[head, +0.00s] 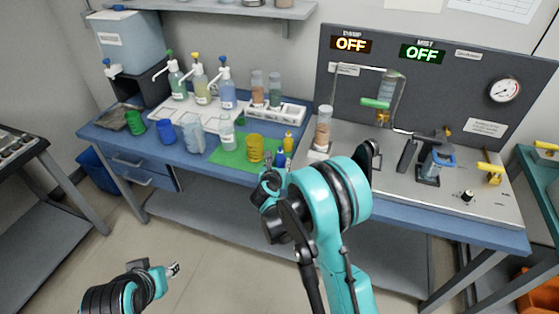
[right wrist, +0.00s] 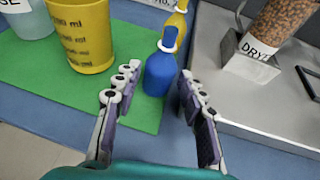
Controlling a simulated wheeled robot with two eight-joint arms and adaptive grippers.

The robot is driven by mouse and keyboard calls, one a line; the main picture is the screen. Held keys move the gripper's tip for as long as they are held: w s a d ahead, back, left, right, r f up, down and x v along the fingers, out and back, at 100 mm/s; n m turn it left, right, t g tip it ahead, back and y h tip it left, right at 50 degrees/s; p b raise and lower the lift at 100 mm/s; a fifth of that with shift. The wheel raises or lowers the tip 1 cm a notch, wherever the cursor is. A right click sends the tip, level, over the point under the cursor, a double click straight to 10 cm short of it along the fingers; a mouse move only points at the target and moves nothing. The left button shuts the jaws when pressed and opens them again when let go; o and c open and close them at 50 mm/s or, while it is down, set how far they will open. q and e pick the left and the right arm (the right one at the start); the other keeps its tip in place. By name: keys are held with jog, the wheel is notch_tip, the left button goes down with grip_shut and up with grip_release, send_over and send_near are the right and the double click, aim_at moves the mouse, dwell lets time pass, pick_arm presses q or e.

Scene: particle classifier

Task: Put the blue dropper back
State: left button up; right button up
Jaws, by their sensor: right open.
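The blue dropper (right wrist: 158,74) stands upright, with a white collar and a blue tip. It is between the open fingers of my right gripper (right wrist: 157,88), near the fingertips, with gaps visible on both sides. In the head view the dropper (head: 281,159) is at the front edge of the blue table, partly hidden by my right gripper (head: 274,174). A yellow dropper (right wrist: 177,22) stands just behind it. My left gripper (head: 173,269) is low at the left, over the floor, away from the table; its fingers are too small to read.
A green mat (head: 230,151) holds a yellow measuring cup (head: 255,148) and a beaker (head: 226,132), left of the droppers. The metal apparatus base (right wrist: 237,92) and a particle-filled cylinder (head: 323,128) labelled DRY stand close on the right. A white rack (head: 276,111) and pump bottles stand behind.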

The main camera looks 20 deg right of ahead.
jog(key=p+v, duration=0.3)
jog(key=v, duration=0.7)
jog(key=s+a+r+n+t+y, duration=0.1)
jog(key=a+r+n+t+y, duration=0.25)
jog(key=r+n, duration=0.7)
jog(key=s+a+r+n+t+y, duration=0.2)
jog(key=r+n+t+y, duration=0.15)
jog(key=r+n, duration=0.75)
jog(key=s+a+f+n+g+y, duration=0.2)
jog(key=s+f+n+g+y, duration=0.15)
jog(key=s+n+g, duration=0.6)
jog(key=s+d+f+n+g+h, duration=0.1)
jog(key=s+d+f+n+h, duration=0.1)
jog(key=s+d+f+n, duration=0.2)
jog(key=s+d+f+n+g+h, duration=0.1)
jog(key=s+d+f+n+h, duration=0.2)
jog(key=s, duration=0.7)
notch_tip(320, 180, down, 3)
jog(key=d+n, duration=0.2)
jog(key=n, duration=0.1)
jog(key=shift+s+d+g, duration=0.15)
jog(key=shift+d+g, duration=0.05)
jog(key=shift+g, duration=0.15)
